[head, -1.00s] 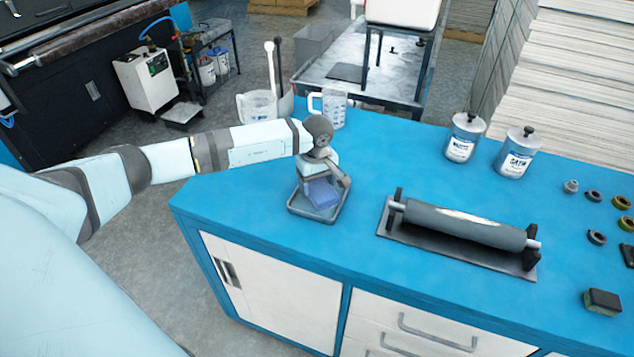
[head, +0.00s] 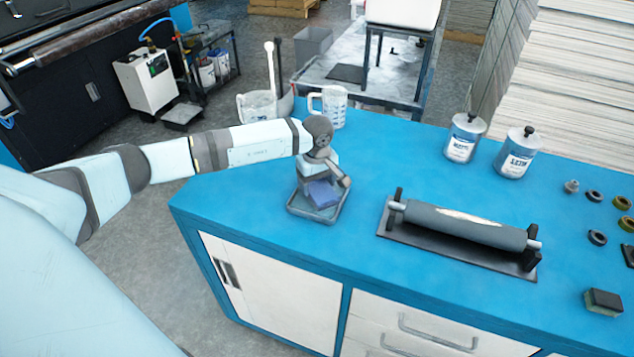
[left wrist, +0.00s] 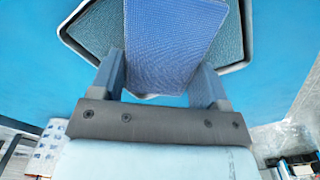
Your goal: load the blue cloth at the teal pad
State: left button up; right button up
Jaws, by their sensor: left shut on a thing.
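The blue cloth (head: 323,194) is a folded pad held by my left gripper (head: 322,180) over the small grey tray (head: 312,217) near the left end of the blue bench. In the left wrist view the cloth (left wrist: 170,40) lies between the two fingers of the left gripper (left wrist: 160,82), which is shut on it. The teal pad (left wrist: 232,38) shows on both sides of the cloth, inside the pale tray rim. The cloth hides the pad's middle. I cannot tell whether the cloth touches the pad. My right gripper is not in view.
A dark roller (head: 465,225) rests on its stand to the right of the tray. Two labelled cans (head: 464,138) and a measuring jug (head: 334,105) stand behind. Small rings and a sponge block (head: 603,301) lie at the far right. The bench between is clear.

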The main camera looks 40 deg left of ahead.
aim_at(317, 184)
pick_arm(q)
jog(key=shift+r+p, duration=1.6)
jog(key=shift+r, duration=1.85)
